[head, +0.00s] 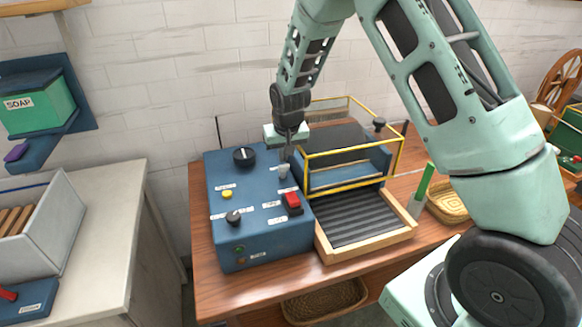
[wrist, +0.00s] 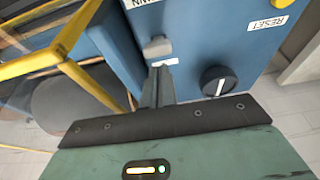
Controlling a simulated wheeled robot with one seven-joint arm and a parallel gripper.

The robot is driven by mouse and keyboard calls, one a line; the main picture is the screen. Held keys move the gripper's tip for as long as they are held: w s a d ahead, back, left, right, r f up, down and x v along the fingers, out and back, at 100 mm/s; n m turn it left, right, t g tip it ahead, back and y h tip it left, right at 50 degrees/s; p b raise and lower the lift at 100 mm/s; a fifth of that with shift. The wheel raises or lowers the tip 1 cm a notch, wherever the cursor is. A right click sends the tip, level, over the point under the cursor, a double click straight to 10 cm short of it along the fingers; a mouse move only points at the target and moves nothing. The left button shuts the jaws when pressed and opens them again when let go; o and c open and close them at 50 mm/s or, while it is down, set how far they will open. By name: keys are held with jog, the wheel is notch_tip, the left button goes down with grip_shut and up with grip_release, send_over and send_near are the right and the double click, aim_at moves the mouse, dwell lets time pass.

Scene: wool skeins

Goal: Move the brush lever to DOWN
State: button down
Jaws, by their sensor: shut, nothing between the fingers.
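The blue control box (head: 262,235) stands on the wooden table and also shows in the wrist view (wrist: 200,25). A small grey lever (head: 283,171) sticks up near the box's right edge and looks to be the brush lever. It shows as a grey tab (wrist: 157,45) in the wrist view. A small white label beside it is partly hidden by my fingers, and I cannot read it. My gripper (head: 288,152) is shut and empty. In the wrist view its fingertips (wrist: 158,72) point toward the lever, close to it; I cannot tell whether they touch.
A black knob (wrist: 215,80) is right of my fingers in the wrist view. A red switch (head: 292,201) and a yellow button (head: 227,194) are on the box. The yellow-framed machine (head: 350,157) stands close on the right, above a ribbed tray (head: 408,229).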

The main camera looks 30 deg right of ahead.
jog(key=shift+d, duration=0.1)
jog(key=shift+w+f, duration=0.1)
jog(key=shift+w, duration=0.2)
jog(key=shift+r+p, duration=0.7)
jog(key=shift+r, duration=0.2)
jog(key=shift+s, duration=0.1)
jog(key=shift+r, duration=0.1)
